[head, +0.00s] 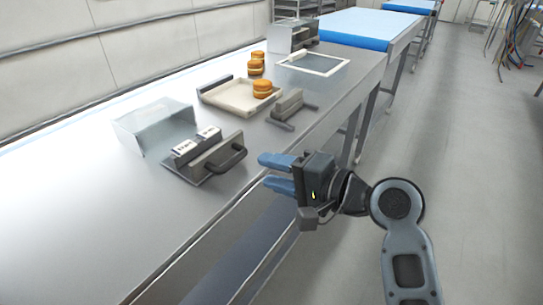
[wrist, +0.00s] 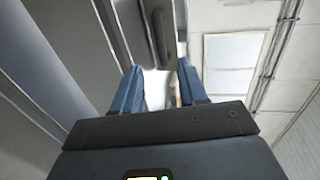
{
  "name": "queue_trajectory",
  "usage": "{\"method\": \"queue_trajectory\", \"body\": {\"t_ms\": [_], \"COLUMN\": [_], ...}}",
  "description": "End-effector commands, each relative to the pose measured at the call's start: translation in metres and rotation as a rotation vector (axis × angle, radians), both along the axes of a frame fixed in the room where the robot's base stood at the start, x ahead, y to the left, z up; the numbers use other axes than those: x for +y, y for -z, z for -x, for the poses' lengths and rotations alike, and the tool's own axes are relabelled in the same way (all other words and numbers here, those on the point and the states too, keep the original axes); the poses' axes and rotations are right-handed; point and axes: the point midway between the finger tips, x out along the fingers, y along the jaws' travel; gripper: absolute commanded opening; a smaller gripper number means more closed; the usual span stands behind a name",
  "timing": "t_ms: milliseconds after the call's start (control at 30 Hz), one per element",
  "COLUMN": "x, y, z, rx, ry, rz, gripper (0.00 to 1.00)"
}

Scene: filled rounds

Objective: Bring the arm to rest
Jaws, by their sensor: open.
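My gripper (head: 272,172) has two blue fingers that stand apart and are empty in the head view. It points left, over the front edge of the steel counter (head: 75,215), and touches nothing that I can see. In the wrist view my gripper (wrist: 160,85) shows its two blue fingers apart with nothing between them. My arm comes in from the lower right of the head view.
A grey device with a black handle (head: 226,157) lies left of my gripper, beside a clear box (head: 152,125). A white-framed panel (head: 313,63) lies behind. The floor (head: 470,150) at right is clear.

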Motion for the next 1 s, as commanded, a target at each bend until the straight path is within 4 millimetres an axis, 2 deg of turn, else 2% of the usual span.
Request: {"method": "queue_trajectory", "body": {"t_ms": [167, 267, 367, 500, 700, 833, 1000], "x": [-0.004, -0.018, -0.044, -0.088, -0.142, -0.169, -0.192], "y": [0.005, 0.023, 0.053, 0.094, 0.132, 0.144, 0.145], "z": [0.002, 0.009, 0.025, 0.060, 0.123, 0.170, 0.234], "rx": [-0.001, -0.014, -0.041, -0.098, -0.191, -0.252, -0.335], "ry": [0.010, 0.049, 0.117, 0.218, 0.322, 0.363, 0.390], "rz": [0.010, 0.056, 0.143, 0.301, 0.537, 0.687, 0.874], "gripper": [0.42, 0.42, 0.42, 0.42, 0.42, 0.42, 0.42]}}
